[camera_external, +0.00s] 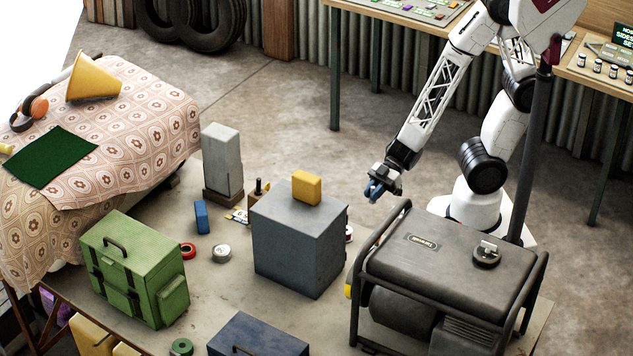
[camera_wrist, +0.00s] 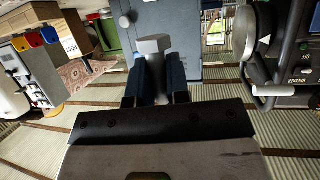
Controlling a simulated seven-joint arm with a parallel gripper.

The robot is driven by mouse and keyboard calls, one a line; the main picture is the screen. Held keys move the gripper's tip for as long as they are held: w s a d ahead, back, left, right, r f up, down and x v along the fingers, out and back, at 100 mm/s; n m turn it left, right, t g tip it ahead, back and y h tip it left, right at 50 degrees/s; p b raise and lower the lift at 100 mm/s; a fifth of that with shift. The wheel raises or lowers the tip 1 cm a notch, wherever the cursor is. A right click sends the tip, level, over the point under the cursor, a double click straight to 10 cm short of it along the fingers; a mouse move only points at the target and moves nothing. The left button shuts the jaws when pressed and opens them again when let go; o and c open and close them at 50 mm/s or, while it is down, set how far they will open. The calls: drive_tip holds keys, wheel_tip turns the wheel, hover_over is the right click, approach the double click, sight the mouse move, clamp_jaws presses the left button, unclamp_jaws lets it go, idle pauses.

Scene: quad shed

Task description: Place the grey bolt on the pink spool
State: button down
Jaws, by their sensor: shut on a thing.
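The grey bolt (camera_wrist: 153,46) shows in the wrist view, with its wide head beyond the fingertips and its shank between the two dark blue fingers. My gripper (camera_wrist: 154,80) is shut on it. In the external view my gripper (camera_external: 374,190) hangs in the air to the right of the grey metal box and behind the generator; the bolt cannot be made out there. I cannot clearly make out a pink spool in either view. A small red and white item (camera_external: 349,233) shows partly behind the right side of the grey box, too hidden to identify.
The grey metal box (camera_external: 298,243) carries a yellow block (camera_external: 306,187). The black-framed generator (camera_external: 430,260) stands at right.

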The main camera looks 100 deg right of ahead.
drive_tip(key=s+a+r, duration=0.1)
drive_tip(key=s+a, duration=0.2)
drive_tip(key=s, duration=0.2)
drive_tip(key=shift+r, duration=0.35)
drive_tip(key=shift+s+a, duration=0.1)
drive_tip(key=shift+a, duration=0.05)
drive_tip(key=shift+w, duration=0.3)
drive_tip(key=shift+w+a+f, duration=0.25)
drive_tip(key=shift+w+a, duration=0.4)
drive_tip(key=shift+w, duration=1.85)
drive_tip(key=shift+w+a+f, duration=0.3)
drive_tip(key=shift+w+a, duration=0.35)
drive_tip(key=shift+w, duration=1.85)
drive_tip(key=shift+w+a+f, duration=0.25)
drive_tip(key=shift+w+a, duration=0.4)
drive_tip(key=shift+w, duration=1.85)
drive_tip(key=shift+f, duration=1.75)
drive_tip(key=shift+f, duration=0.15)
